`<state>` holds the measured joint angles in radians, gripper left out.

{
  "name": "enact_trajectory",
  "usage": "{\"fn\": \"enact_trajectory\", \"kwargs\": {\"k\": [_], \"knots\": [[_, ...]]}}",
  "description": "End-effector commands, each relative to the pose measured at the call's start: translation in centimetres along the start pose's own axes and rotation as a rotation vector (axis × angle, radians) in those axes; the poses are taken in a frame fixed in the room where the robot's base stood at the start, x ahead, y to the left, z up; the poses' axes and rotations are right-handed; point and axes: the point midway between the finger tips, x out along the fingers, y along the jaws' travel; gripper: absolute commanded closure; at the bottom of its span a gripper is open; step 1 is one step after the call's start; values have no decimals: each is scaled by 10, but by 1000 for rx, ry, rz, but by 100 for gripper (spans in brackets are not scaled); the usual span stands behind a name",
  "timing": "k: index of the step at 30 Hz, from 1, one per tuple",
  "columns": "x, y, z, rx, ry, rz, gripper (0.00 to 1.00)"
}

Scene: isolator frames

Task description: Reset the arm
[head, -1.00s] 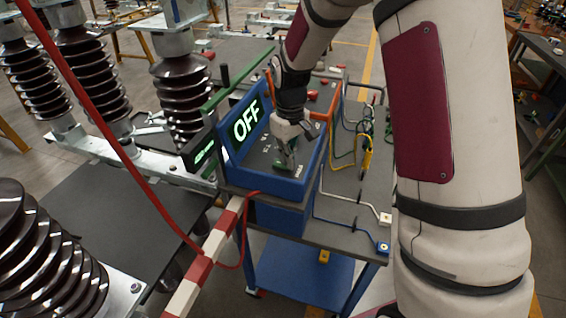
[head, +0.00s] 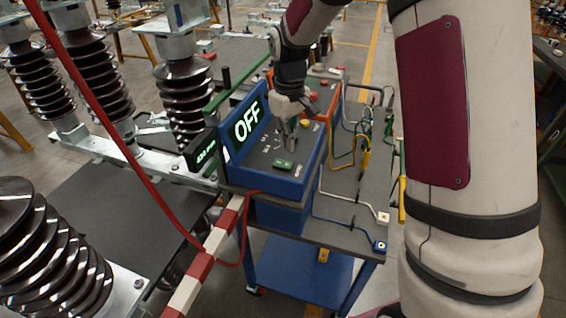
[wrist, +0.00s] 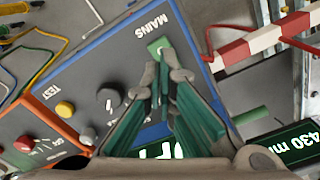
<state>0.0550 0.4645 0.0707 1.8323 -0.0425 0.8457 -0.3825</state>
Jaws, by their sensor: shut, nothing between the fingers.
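My arm reaches in from the right of the head view, and my gripper (head: 291,140) hangs over the blue control box (head: 270,185). Its fingers are shut with nothing between them. A green MAINS switch (head: 284,165) shows on the panel, just in front of the fingertips and apart from them in the head view. In the wrist view the gripper (wrist: 163,82) points toward the switch (wrist: 158,47), which the fingertips partly overlap. The box's lit display (head: 248,122) reads OFF.
The box stands on a blue cart (head: 330,232) beside an orange-edged box (head: 322,95). Coloured leads (head: 362,150) lie to its right. A red-and-white bar (head: 205,255), a red cable (head: 110,135) and brown insulators (head: 185,95) are at left.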

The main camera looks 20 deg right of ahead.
Motion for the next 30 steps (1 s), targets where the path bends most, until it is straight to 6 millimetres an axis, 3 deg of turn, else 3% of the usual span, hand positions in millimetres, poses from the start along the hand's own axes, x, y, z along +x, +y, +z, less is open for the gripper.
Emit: {"fn": "enact_trajectory", "kwargs": {"k": [20,25,30], "knots": [[-12,-1,2,5,7,4,100],[-49,-8,18,43,53,31,100],[-96,-22,50,107,124,64,100]]}}
